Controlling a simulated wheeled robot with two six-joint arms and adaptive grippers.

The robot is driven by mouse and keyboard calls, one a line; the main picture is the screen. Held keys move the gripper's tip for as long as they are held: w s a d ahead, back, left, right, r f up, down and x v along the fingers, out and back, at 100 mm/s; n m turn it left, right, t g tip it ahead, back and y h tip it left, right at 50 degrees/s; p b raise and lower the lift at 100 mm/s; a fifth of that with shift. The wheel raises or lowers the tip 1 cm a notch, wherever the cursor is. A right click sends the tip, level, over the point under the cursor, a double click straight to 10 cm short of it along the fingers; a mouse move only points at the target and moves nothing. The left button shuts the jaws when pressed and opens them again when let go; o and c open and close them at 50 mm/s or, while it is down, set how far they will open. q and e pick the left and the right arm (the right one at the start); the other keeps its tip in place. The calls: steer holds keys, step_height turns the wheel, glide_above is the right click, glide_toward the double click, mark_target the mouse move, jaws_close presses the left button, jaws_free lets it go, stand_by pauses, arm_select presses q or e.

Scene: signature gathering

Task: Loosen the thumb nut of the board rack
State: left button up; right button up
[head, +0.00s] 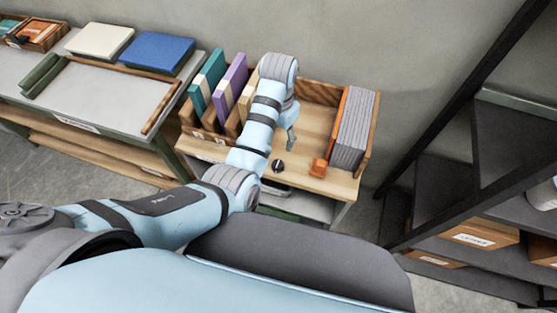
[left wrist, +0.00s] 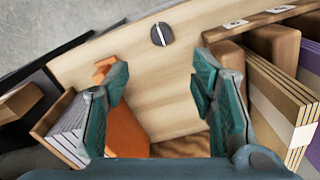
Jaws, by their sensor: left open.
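The board rack (head: 306,138) is a light wooden tray with upright boards at both ends. Its thumb nut looks to be the small dark round knob (head: 278,166) with a pale bar across it, near the rack's front edge. The knob also shows at the top middle of the left wrist view (left wrist: 162,34). My left gripper (head: 291,138) hangs over the rack, behind the knob and apart from it. In the left wrist view its teal fingers (left wrist: 158,82) are wide apart with bare wood between them. My right gripper is in neither view.
Grey boards (head: 353,130) and an orange block (head: 318,168) are at the rack's right. Teal (head: 207,85) and purple (head: 231,84) boards stand left. A grey table (head: 92,88) is at left, dark shelving (head: 490,150) at right. Wood around the knob is clear.

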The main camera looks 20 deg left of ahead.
mark_target(277, 164)
arm_select(q)
step_height(277, 164, down, 14)
steer(key=b, duration=0.3)
steer(key=shift+a, duration=0.1)
steer(key=shift+s+r, duration=0.1)
steer(key=shift+c, duration=0.6)
steer(key=c, duration=1)
